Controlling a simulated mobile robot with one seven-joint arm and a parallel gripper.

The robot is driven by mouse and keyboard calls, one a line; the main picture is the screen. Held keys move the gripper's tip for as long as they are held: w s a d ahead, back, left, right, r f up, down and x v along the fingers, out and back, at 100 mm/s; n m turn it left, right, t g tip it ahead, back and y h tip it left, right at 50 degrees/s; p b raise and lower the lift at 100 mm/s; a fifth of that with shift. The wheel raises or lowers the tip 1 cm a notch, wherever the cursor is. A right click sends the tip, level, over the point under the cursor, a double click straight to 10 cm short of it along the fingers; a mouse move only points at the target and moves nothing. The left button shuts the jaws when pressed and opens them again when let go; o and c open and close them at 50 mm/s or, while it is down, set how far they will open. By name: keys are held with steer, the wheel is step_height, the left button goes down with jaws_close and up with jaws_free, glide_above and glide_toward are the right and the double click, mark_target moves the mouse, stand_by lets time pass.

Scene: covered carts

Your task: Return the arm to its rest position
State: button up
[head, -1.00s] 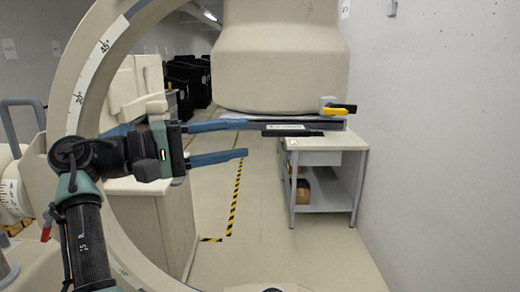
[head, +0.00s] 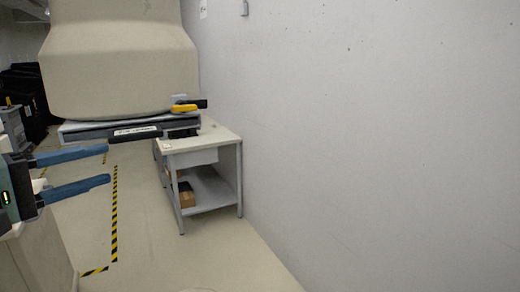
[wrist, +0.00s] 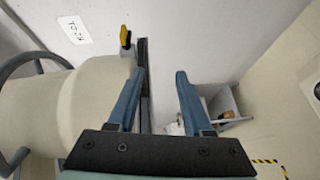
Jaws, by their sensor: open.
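My gripper (head: 108,164) is at the left edge of the head view, its two blue fingers apart and pointing right, with nothing between them. In the wrist view the gripper (wrist: 154,75) shows both blue fingers spread and empty. Most of my arm lies outside the head view. The fingers appear in front of the floor and left of the grey table; whether they touch anything cannot be told, but no contact shows.
A bare wall (head: 380,130) fills the right. Striped tape (head: 115,215) marks clear floor. Black cases (head: 28,95) stand far left.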

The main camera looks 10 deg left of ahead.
steer(key=w+d+f+m+y, duration=0.3)
steer(key=d+f, duration=0.2)
steer(key=d, duration=0.5)
steer(key=w+d+f+m+y, duration=0.3)
steer(key=w+d+f, duration=0.15)
steer(key=d, duration=0.55)
steer(key=s+d+r+m+t+y, duration=0.25)
steer(key=s+d+m, duration=0.35)
steer(key=d, duration=0.5)
steer(key=s+r+t+b, duration=0.1)
steer(key=s+r+t, duration=0.4)
steer(key=r, duration=0.6)
steer(key=s+r+n+t+b, duration=0.1)
steer(key=s+r+t, duration=0.3)
steer(key=s+r, duration=0.5)
steer(key=shift+a+r+t+b, duration=0.4)
steer(key=shift+r+b, duration=0.3)
steer(key=shift+r, duration=0.2)
steer(key=shift+h, duration=0.25)
